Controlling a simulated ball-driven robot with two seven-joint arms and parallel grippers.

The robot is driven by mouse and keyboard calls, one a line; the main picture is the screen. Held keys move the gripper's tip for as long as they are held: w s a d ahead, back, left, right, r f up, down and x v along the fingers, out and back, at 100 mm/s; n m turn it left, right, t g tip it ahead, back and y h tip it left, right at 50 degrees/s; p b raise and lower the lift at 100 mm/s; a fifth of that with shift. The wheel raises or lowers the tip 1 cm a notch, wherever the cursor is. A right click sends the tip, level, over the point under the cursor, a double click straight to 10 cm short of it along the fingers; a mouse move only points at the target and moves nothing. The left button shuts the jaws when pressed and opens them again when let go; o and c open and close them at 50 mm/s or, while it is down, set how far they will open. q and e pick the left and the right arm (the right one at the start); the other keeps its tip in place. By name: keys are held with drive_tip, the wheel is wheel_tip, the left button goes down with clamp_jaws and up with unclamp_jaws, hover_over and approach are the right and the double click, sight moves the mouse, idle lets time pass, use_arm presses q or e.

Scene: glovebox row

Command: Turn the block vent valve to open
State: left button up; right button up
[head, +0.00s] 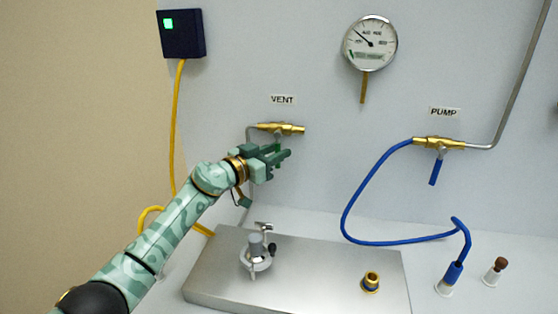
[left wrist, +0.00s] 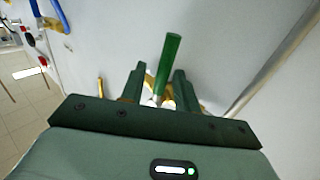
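The brass vent valve (head: 281,128) is on the wall panel under the VENT label (head: 283,99). Its green lever handle (left wrist: 168,62) shows in the left wrist view, rising between my fingers. My left gripper (head: 284,156) is just below the valve in the head view and covers most of the handle. In the left wrist view the two fingers (left wrist: 158,88) stand apart on either side of the handle, with gaps visible, so the gripper looks open around it. Whether a finger touches it, I cannot tell. My right gripper is not in view.
The brass pump valve (head: 438,143) with a blue handle (head: 436,172) and blue hose (head: 347,205) is to the right. A gauge (head: 370,43) hangs between the valves. Below is a metal block (head: 320,267) with a small fitting (head: 257,252). A yellow cable (head: 175,130) runs at left.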

use_arm(q)
drive_tip(key=shift+w+d+f, duration=0.25)
drive_tip(key=shift+w+d, duration=0.1)
drive_tip(key=shift+w, duration=0.15)
drive_tip(key=shift+w+r, duration=0.1)
drive_tip(key=shift+r, duration=0.3)
clamp_jaws()
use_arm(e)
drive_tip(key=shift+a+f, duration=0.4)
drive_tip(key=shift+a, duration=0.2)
